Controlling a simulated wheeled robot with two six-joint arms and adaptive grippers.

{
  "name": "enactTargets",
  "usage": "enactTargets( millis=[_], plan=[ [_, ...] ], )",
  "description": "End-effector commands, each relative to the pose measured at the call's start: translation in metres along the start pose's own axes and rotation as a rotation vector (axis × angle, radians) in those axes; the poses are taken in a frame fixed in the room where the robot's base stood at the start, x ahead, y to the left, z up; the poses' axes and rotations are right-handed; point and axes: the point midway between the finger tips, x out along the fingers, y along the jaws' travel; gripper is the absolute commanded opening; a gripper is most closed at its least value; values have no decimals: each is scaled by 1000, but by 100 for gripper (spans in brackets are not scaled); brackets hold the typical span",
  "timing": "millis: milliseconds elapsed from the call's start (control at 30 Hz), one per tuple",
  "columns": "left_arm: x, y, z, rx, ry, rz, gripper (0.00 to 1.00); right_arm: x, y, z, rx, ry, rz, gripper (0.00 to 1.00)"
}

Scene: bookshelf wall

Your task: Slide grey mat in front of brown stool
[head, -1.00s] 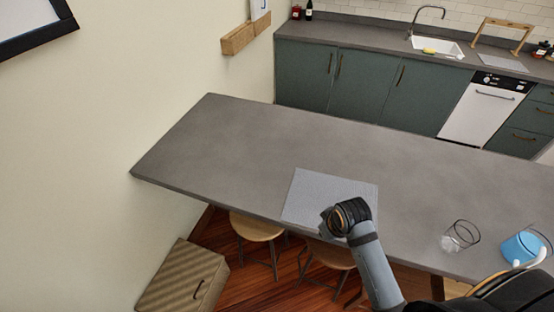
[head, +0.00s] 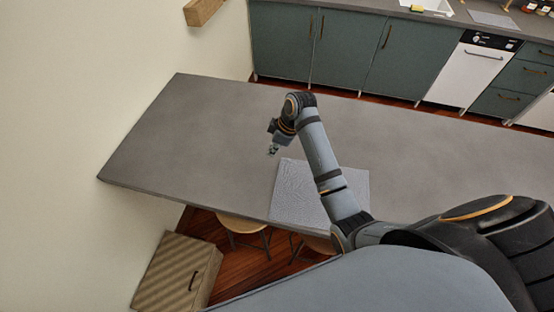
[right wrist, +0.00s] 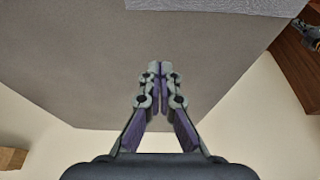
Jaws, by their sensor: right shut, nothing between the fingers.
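The grey mat (head: 289,190) lies flat on the table at its front edge, partly hidden behind my right arm. Its edge also shows at the top of the right wrist view (right wrist: 210,5). Two wooden stools stand under the front edge: the left stool (head: 242,223) is left of the mat, and the right stool (head: 318,243) is below it, partly covered by my arm. My right gripper (head: 273,149) is above the table, just past the mat's far left corner. In the right wrist view its fingers (right wrist: 160,68) are together and empty. My left gripper is not seen.
The grey table (head: 180,140) is clear left of and behind the mat. A wall stands at the left, with a striped brown cabinet (head: 178,270) below. Green kitchen cabinets (head: 340,47) and a white dishwasher (head: 465,72) stand behind the table.

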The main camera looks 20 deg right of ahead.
Motion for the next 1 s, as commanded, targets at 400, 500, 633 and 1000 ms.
enactTargets(
  millis=[400,500,633,1000],
  plan=[
    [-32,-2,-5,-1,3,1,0,70,0,8,3,-5,2,0],
    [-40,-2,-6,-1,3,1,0,66,0,24,2,-5,0,0],
    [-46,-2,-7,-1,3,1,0,64,0,34,3,-3,1,0],
    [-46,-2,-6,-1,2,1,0,65,0,38,2,0,0,0]
  ],
)
